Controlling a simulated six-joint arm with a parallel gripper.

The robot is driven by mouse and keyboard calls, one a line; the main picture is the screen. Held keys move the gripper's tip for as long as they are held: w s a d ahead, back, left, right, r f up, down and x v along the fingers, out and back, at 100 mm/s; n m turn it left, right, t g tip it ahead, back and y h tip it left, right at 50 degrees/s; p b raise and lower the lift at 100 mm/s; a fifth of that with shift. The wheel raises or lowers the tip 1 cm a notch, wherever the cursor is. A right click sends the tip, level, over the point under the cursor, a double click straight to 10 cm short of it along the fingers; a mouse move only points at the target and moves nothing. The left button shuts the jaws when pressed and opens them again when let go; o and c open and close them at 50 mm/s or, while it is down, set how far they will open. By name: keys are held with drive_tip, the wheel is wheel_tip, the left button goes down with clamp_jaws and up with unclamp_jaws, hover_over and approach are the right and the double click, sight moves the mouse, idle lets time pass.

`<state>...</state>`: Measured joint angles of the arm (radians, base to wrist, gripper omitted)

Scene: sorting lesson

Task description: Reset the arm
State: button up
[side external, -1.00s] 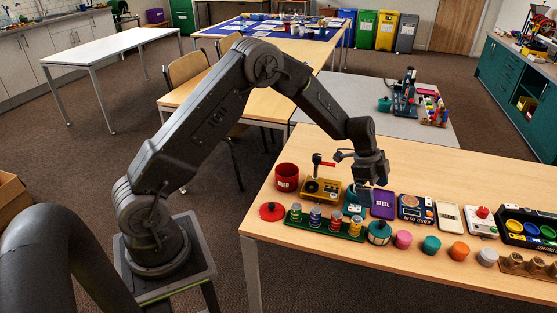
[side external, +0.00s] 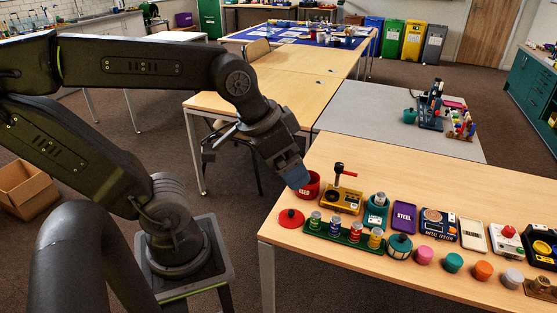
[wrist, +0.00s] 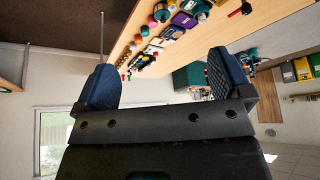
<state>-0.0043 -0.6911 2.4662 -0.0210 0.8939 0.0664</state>
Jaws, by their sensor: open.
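My gripper (side external: 296,178) is raised at the left end of the wooden table (side external: 330,265), in front of the red bin (side external: 309,186) in the side view and partly hiding it. In the wrist view its two dark blue fingers (wrist: 160,82) stand wide apart with nothing between them. My arm is folded back, with its elbow high at the left of the side view.
A cardboard box (side external: 27,187) lies on the floor at left.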

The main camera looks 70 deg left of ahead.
drive_tip(key=shift+s+f+n, duration=0.15)
drive_tip(key=shift+s+n, duration=0.15)
drive_tip(key=shift+s, duration=0.3)
